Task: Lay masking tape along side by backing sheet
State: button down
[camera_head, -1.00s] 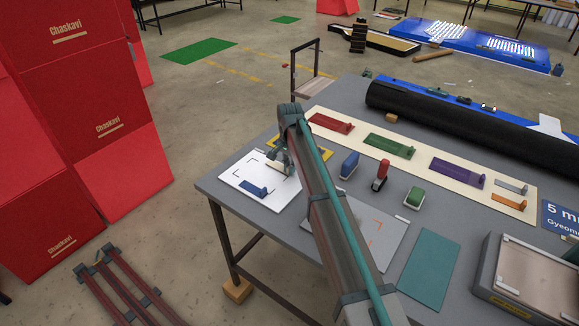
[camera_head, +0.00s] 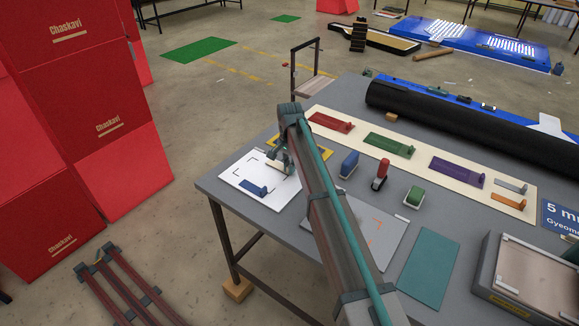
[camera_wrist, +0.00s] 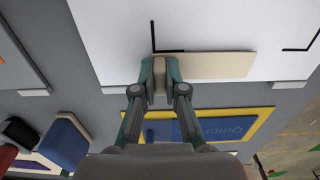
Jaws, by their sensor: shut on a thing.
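My gripper (camera_wrist: 160,80) is shut on one end of a beige strip (camera_wrist: 215,66), which looks like the masking tape. The strip extends right from the fingertips in the wrist view, over the edge of a white sheet (camera_wrist: 120,40) with black corner marks. I cannot tell whether it touches the sheet. In the head view my gripper (camera_head: 281,163) is over the right part of the white sheet (camera_head: 240,172), which looks like the backing sheet. A blue piece with a raised grip (camera_head: 254,187) lies on its near part.
A yellow-bordered blue plate (camera_wrist: 228,128) lies close beside the sheet. Blue (camera_head: 348,164), red (camera_head: 381,174) and green (camera_head: 415,197) hand tools stand to the right. A grey board (camera_head: 385,236) and teal mat (camera_head: 428,270) lie nearer. The table's left edge is close to the sheet.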

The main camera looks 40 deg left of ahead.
jog(key=shift+f, duration=0.25)
jog(key=c, duration=1.2)
grip_release()
jog(key=shift+o, duration=0.2)
jog(key=shift+r, duration=0.15)
notch_tip(320, 180, up, 12)
